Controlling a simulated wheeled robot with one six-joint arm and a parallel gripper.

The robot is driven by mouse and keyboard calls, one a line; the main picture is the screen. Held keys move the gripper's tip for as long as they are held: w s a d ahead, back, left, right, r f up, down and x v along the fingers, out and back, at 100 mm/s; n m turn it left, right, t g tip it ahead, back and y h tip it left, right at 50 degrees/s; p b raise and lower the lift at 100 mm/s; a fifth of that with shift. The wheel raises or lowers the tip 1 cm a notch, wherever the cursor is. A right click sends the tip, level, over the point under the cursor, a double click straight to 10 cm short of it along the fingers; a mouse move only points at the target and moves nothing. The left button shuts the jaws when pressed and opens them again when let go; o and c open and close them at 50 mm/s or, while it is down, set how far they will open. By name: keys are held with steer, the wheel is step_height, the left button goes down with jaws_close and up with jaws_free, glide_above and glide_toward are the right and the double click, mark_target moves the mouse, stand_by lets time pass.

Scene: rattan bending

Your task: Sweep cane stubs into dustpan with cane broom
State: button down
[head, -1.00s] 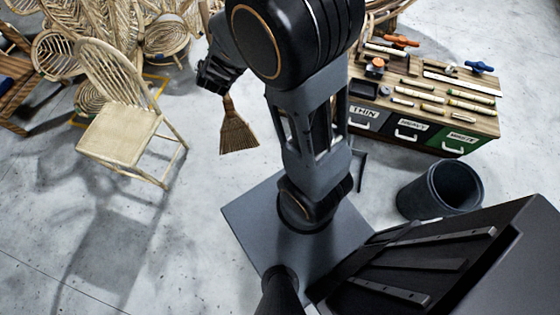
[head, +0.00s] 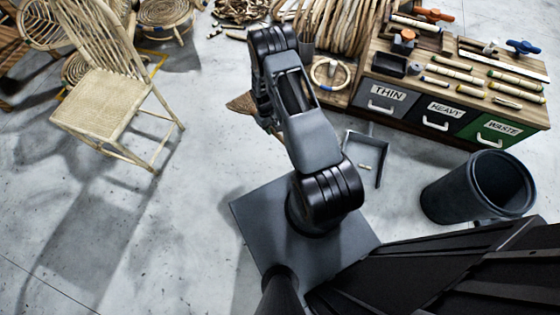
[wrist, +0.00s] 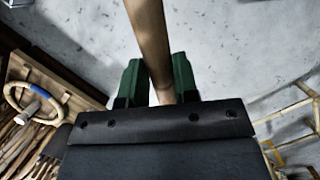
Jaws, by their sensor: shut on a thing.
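My gripper (wrist: 160,90) is shut on the wooden handle of the cane broom (wrist: 148,35), between its green fingers in the wrist view. In the head view my arm hides the gripper and most of the broom; a piece of the fanned brown broom head (head: 240,104) shows left of the arm, and I cannot tell whether it touches the floor. The dustpan (head: 380,166), a dark low-walled three-sided shape, lies on the floor right of my arm. Small pale cane stubs (head: 365,168) lie within it; my arm may hide others.
A cane chair (head: 115,95) stands at left. A bench with THIN, HEAVY and WASTE drawers (head: 440,115) stands at back right, with a dark bin (head: 478,187) before it. Cane bundles (head: 340,30) fill the back. The floor at left front is clear.

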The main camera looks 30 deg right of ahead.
steer(key=s+f+m+t+b, duration=0.1)
steer(key=f+m+b, duration=0.2)
steer(key=f, duration=0.7)
steer(key=s+d+f+m+t+b, duration=0.1)
steer(key=s+f+m+b, duration=0.1)
steer(key=f+m+b, duration=0.2)
steer(key=s+f+m+y+b, duration=0.1)
steer(key=f+m+b, duration=0.3)
steer(key=f, duration=1.4)
steer(key=shift+s+d+f+t+b, duration=0.2)
steer(key=shift+s+d+t+b, duration=0.25)
steer(key=shift+b, duration=1.9)
steer(key=shift+s+a, duration=0.1)
steer(key=shift+a, duration=0.05)
